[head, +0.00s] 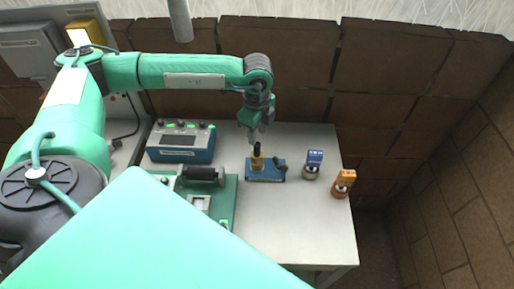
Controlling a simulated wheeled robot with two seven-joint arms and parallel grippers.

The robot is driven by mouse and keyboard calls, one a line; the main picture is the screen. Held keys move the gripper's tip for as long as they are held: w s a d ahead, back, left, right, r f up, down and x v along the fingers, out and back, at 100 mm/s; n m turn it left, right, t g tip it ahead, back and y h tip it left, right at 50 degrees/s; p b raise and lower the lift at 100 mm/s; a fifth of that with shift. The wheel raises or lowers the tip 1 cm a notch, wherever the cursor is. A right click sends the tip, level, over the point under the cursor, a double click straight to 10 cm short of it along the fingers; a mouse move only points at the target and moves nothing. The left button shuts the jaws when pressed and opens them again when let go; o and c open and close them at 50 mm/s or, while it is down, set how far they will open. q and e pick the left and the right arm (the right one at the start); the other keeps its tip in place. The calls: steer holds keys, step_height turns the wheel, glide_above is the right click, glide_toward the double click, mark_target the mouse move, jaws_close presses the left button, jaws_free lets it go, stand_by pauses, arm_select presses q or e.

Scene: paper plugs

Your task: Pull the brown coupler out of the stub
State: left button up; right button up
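The brown coupler (257,163) stands upright on the left part of a small blue block (264,175) on the table, which looks like the stub's holder. A dark tip shows at the coupler's top. My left gripper (254,138) points down just above the coupler. Its fingers are small and dark here, so I cannot tell whether they are open or touch the tip. The stub opening itself is hidden under the coupler. My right gripper is not in view.
On the white table (300,225), a blue instrument box (181,156) stands at the back left and a green device (225,203) in front of it. A blue-topped piece (314,158) and an orange-topped piece (344,181) stand at the right. The front right is clear.

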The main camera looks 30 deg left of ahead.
mark_target(257, 144)
arm_select(q)
steer(key=shift+f, duration=0.35)
steer(key=shift+f, duration=0.1)
steer(key=shift+f+b, duration=1.9)
steer(key=shift+b, duration=0.05)
steer(key=shift+c, duration=0.5)
jaws_close()
